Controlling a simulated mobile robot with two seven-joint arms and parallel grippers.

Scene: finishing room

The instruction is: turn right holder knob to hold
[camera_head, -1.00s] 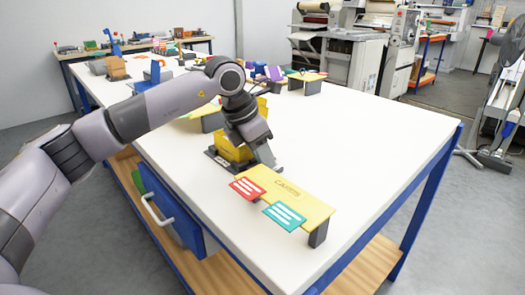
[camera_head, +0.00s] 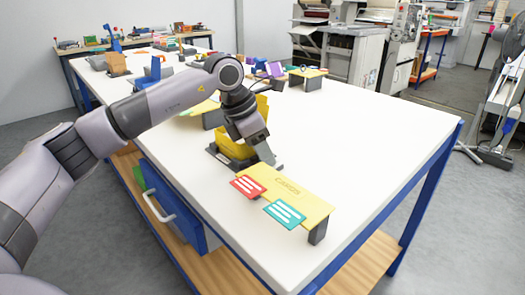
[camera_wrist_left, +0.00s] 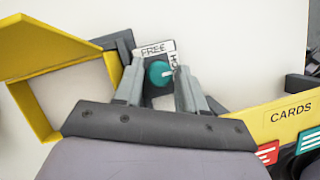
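The teal holder knob (camera_wrist_left: 159,74) shows in the left wrist view, with a white mark on its right side. A FREE label (camera_wrist_left: 154,50) is above it. A second label, partly hidden by a finger and reading like HOLD (camera_wrist_left: 172,62), is on its right, and the white mark points towards it. My left gripper (camera_wrist_left: 160,76) has one finger on each side of the knob, close against it. In the head view my left gripper (camera_head: 268,157) is low beside the yellow holder (camera_head: 229,150) and hides the knob. My right gripper is not in view.
The white table (camera_head: 370,140) is clear on the right.

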